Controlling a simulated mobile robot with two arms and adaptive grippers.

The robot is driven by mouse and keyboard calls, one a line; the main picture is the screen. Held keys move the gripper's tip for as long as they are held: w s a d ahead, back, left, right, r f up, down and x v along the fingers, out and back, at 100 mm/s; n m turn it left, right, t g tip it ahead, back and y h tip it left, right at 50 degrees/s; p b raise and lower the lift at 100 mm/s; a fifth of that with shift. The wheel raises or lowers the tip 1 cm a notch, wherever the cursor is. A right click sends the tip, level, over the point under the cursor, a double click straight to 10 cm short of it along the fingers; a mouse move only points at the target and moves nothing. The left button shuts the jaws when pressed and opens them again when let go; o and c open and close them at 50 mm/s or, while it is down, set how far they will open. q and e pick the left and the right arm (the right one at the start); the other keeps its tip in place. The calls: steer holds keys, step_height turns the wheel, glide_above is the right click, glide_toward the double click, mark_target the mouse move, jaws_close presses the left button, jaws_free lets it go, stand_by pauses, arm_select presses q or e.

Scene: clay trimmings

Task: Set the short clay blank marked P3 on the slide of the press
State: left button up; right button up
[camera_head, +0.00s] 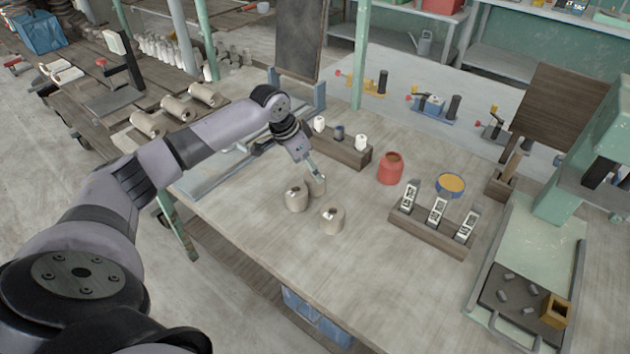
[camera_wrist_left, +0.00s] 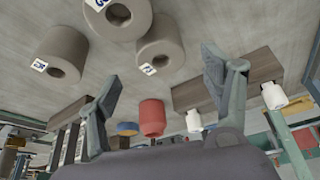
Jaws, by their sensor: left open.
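Three short grey-beige clay blanks with holes in their tops stand close together mid-table: a left one (camera_head: 295,199), a front one (camera_head: 333,221) and a rear one (camera_head: 317,185). In the left wrist view, three blanks (camera_wrist_left: 62,55) (camera_wrist_left: 160,45) (camera_wrist_left: 118,14) carry small white tags; I cannot read P3 on any. My left gripper (camera_head: 314,172) is open just above the rear blank; its spread fingers also show in the wrist view (camera_wrist_left: 163,68). The green press (camera_head: 590,165) stands at the right, with a pale green bed (camera_head: 530,240) and a dark plate (camera_head: 497,310) at its front.
Small grey pieces (camera_head: 503,295) and a brown square block (camera_head: 556,310) lie on the dark plate.

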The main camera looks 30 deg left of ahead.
mark_target(315, 182)
arm_select(q)
steer(key=shift+w+f, duration=0.2)
steer(key=shift+f, duration=0.35)
steer(key=p+x, duration=0.1)
steer(key=x, duration=0.2)
steer(key=shift+d+f, duration=0.1)
steer(key=shift+f, duration=0.2)
steer(key=shift+w+f, duration=0.2)
steer(key=shift+f, duration=0.15)
steer(key=shift+c, duration=1.6)
steer(key=c, duration=1.3)
steer(key=shift+r, duration=0.1)
